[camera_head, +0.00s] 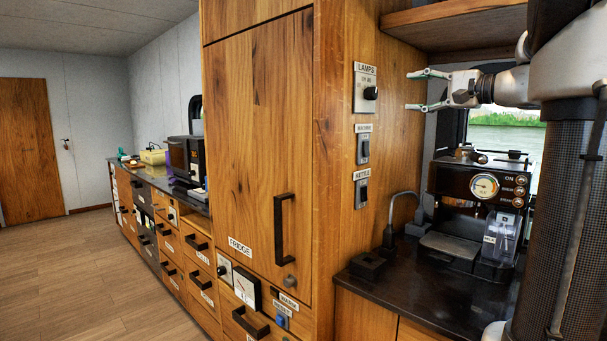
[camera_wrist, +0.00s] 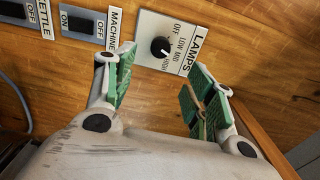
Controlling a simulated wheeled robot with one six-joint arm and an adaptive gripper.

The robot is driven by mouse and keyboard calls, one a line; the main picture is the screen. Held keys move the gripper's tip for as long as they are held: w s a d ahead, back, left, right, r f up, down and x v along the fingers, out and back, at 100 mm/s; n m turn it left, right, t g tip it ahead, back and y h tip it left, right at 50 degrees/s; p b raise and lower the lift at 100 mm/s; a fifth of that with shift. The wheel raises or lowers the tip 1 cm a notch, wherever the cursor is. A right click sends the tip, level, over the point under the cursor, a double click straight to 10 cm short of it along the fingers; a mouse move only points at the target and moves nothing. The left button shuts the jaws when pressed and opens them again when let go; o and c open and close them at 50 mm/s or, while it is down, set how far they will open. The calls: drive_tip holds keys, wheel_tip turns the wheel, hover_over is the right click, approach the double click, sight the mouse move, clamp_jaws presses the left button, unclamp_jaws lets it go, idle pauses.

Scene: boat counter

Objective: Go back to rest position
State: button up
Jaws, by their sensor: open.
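My gripper (camera_head: 428,90) is raised in front of the wooden side panel (camera_head: 400,160), pointing left in the head view. Its green-padded fingers are apart with nothing between them; the wrist view shows them too (camera_wrist: 160,88). The LAMPS plate with its black knob (camera_head: 370,92) is on the panel just left of the fingertips. In the wrist view the LAMPS knob (camera_wrist: 160,47) lies beyond the gap between the fingers, its pointer toward the HIGH end. I see no clear contact between fingers and knob.
Below the LAMPS plate are the MACHINE switch (camera_head: 363,145) and KETTLE switch (camera_head: 361,190). A coffee machine (camera_head: 480,205) stands on the dark counter (camera_head: 420,280), under a wooden shelf (camera_head: 455,28). The tall FRIDGE cabinet (camera_head: 255,150) is at centre. The floor (camera_head: 85,270) at left is clear.

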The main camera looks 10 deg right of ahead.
wheel_tip(320, 180, down, 11)
drive_tip(key=s+d+m+g+h, duration=0.1)
drive_tip(key=s+d+g+h, duration=0.1)
drive_tip(key=d+h, duration=0.1)
drive_tip(key=s+a+f+n+g+h, duration=0.35)
drive_tip(key=s+f+g, duration=0.35)
drive_tip(key=s+f, duration=0.75)
drive_tip(key=s+a+f+n+g+h, duration=0.1)
drive_tip(key=s+a+f+n+h, duration=0.2)
drive_tip(key=s+a+f+n, duration=0.2)
drive_tip(key=shift+s+a+f+n+g, duration=0.15)
drive_tip(key=shift+s+a+n+g, duration=0.15)
drive_tip(key=shift+s+a+n, duration=1.5)
drive_tip(key=shift+s+d+n, duration=0.25)
drive_tip(key=shift+s+d, duration=0.3)
drive_tip(key=shift+s, duration=0.15)
